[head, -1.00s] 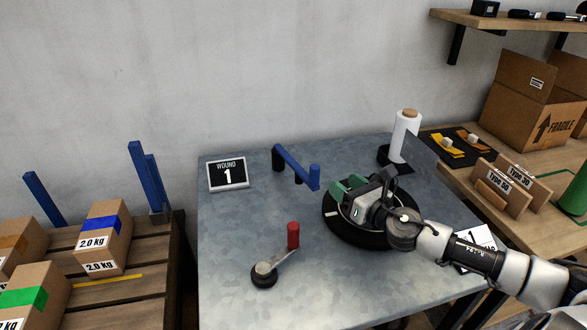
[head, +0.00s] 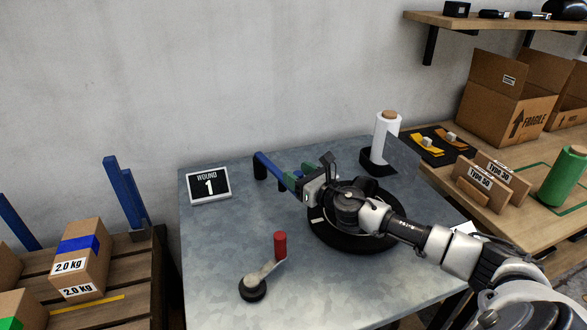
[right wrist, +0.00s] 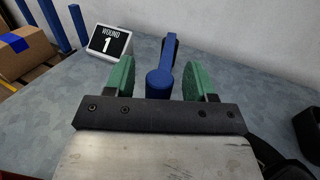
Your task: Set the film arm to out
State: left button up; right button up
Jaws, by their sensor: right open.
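The blue film arm (head: 268,165) stands on the grey metal table toward the back. Its bar runs from a dark post to a blue upright knob at the near end. In the right wrist view the film arm (right wrist: 160,84) lies between my green fingertips, with a gap on each side. My right gripper (head: 299,180) is open around the knob end; its fingers (right wrist: 170,80) partly hide the knob in the head view. My left gripper is not in view.
A black turntable (head: 350,240) lies under my right arm. A crank with a red handle (head: 280,245) stands at the front. A "WOUND 1" sign (head: 208,185) is left of the film arm. A white film roll (head: 385,137) stands at the back right.

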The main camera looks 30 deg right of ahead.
jog(key=shift+w+a, duration=0.2)
jog(key=shift+w, duration=0.9)
grip_shut()
